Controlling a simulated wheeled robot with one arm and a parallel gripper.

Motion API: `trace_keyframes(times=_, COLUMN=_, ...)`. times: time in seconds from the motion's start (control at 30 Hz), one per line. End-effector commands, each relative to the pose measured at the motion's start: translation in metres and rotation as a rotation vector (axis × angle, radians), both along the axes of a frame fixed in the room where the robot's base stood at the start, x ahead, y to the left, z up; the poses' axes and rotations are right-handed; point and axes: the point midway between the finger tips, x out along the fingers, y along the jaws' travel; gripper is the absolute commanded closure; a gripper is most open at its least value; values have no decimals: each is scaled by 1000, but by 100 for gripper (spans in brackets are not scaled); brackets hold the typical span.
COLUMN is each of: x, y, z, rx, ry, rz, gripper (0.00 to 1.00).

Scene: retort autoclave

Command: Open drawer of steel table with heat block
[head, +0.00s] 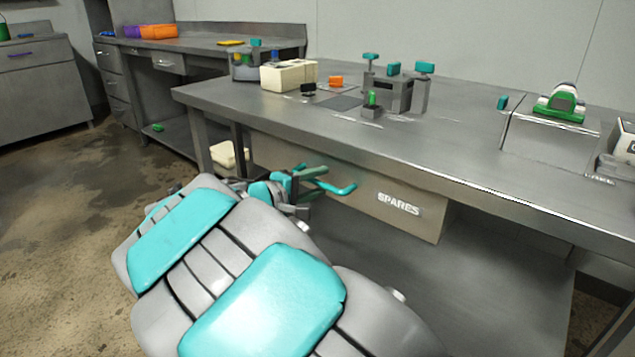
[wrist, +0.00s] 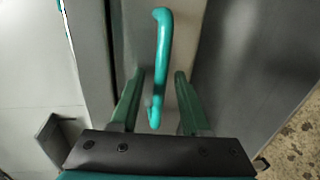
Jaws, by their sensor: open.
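The steel table (head: 450,135) stands across the head view. Under its top is a grey drawer front (head: 352,205) marked SPARES, with a teal bar handle (head: 343,189). I cannot tell if the drawer is fully closed. A grey block with teal-topped posts (head: 392,95) stands on the table; I cannot be sure it is the heat block. My gripper (head: 308,180) is at the drawer's handle. In the wrist view, the handle (wrist: 162,55) lies between the two green fingers of my open gripper (wrist: 159,75), with gaps on both sides.
On the tabletop are a cream box (head: 289,75), an orange block (head: 336,81) and a green-and-white device (head: 561,103) on a grey box. A lower shelf (head: 490,285) lies below the drawer. Open floor (head: 60,240) is at the left.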

Motion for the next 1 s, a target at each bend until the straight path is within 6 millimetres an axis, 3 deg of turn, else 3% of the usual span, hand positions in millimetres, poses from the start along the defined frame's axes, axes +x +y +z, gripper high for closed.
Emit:
trace_keyframes(times=0.27, x=1, y=-1, z=0, rx=0, ry=0, rz=0, gripper=54)
trace_keyframes(times=0.67, x=1, y=-1, z=0, rx=1, ry=1, rz=0, gripper=99)
trace_keyframes(times=1.0, x=1, y=-1, z=-1, rx=1, ry=1, rz=0, gripper=100)
